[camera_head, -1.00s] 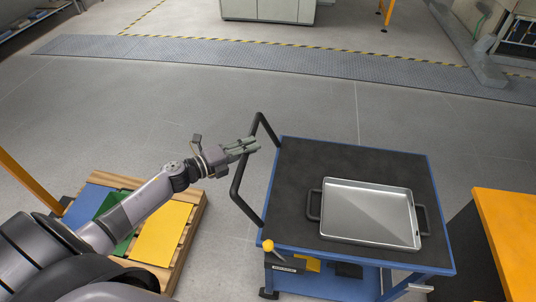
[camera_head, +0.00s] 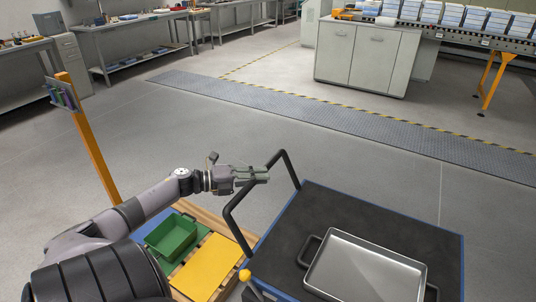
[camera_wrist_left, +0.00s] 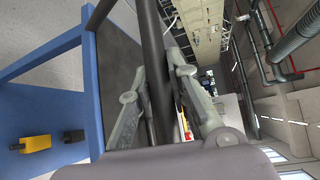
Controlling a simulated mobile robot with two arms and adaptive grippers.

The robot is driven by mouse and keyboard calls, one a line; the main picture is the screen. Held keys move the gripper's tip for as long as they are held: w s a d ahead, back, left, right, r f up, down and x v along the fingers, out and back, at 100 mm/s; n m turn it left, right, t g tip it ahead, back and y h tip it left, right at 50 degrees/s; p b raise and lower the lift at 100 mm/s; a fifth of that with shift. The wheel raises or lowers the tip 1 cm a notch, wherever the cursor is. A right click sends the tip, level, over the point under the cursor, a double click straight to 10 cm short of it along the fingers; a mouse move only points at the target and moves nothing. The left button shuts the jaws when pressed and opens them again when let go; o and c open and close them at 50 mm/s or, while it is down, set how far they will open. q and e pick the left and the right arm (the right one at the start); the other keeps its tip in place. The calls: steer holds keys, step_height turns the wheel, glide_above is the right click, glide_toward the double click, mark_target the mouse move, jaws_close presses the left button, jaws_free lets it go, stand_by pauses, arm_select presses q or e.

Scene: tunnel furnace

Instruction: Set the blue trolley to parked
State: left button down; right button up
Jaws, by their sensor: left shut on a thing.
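The blue trolley (camera_head: 462,262) has a dark top and stands at the lower right of the head view, cut off by the bottom edge. Its black push handle (camera_head: 231,212) rises on its left side. My left gripper (camera_head: 258,174) is shut on the handle's bar; in the left wrist view the bar (camera_wrist_left: 152,45) runs between both fingers (camera_wrist_left: 158,100). A yellow-knobbed lever (camera_head: 245,275) sits at the trolley's near left corner, with its lower part cut off. My right gripper is out of view.
A metal tray (camera_head: 368,264) lies on the trolley top. Left of the handle, a wooden pallet (camera_head: 235,228) carries a green crate (camera_head: 172,237) and a yellow panel (camera_head: 206,266). An orange post (camera_head: 92,150) stands behind it. The floor beyond is open up to a grey ramp strip (camera_head: 300,117).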

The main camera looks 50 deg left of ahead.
arm_select(q)
steer(key=shift+a, duration=0.15)
steer(key=c, duration=1.9)
jaws_free()
steer(key=shift+o, duration=1.2)
steer(key=shift+s+a, duration=0.15)
steer(key=shift+a, duration=0.05)
steer(key=shift+o, duration=0.9)
steer(key=shift+d, duration=0.1)
steer(key=v, duration=1.2)
steer(key=shift+f, duration=0.15)
